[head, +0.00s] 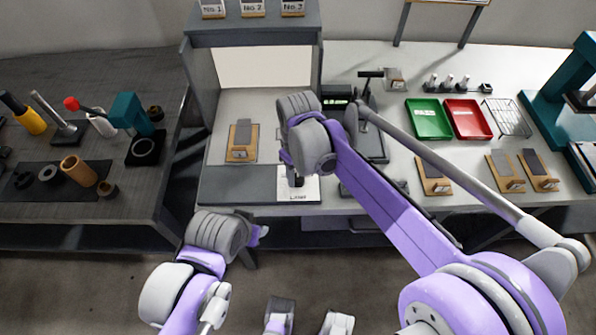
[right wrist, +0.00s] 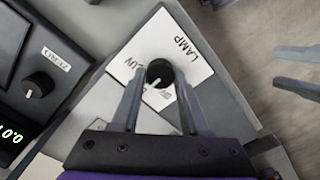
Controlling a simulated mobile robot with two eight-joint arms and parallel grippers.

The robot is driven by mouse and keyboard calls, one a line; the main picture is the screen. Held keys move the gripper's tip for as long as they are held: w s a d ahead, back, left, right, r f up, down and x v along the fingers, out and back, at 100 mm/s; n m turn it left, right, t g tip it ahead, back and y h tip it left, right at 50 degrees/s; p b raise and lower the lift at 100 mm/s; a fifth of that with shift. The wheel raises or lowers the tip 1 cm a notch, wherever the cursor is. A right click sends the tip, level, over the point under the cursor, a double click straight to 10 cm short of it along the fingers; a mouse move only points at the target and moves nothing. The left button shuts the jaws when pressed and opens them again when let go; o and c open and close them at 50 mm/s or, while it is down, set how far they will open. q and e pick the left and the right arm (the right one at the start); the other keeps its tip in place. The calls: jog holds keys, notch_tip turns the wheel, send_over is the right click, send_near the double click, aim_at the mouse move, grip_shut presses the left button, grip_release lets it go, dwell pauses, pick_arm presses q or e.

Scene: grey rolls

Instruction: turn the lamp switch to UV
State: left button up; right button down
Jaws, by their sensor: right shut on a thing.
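The lamp switch is a black round knob (right wrist: 160,73) on a white plate (right wrist: 158,40) marked LAMP. The UV mark is at the knob's left in the right wrist view; another mark at its lower right is too small to read. The knob's white pointer line points down and slightly left there, between the two marks. My right gripper (right wrist: 159,82) is shut on the knob, a finger on each side. In the head view the plate (head: 310,188) is at the bench's front edge and my arm hides the knob. My left gripper (right wrist: 278,67) is apart from it, fingers spread and empty.
A dark box with another knob (right wrist: 38,85) and a green display stands beside the plate. A wooden stand (head: 241,152) is in the booth. A green tray (head: 428,118) and a red tray (head: 467,119) lie right. Floor separates the left table (head: 60,205) from the bench.

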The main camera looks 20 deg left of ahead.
aim_at(298, 177)
jog(key=m, duration=0.6)
jog(key=shift+p, duration=0.4)
jog(key=m, duration=0.6)
jog(key=shift+m+p, duration=0.3)
jog(key=shift+c, duration=2)
grip_release()
notch_tip(298, 177, up, 11)
jog(key=shift+p, duration=0.45)
jog(key=shift+d, duration=0.1)
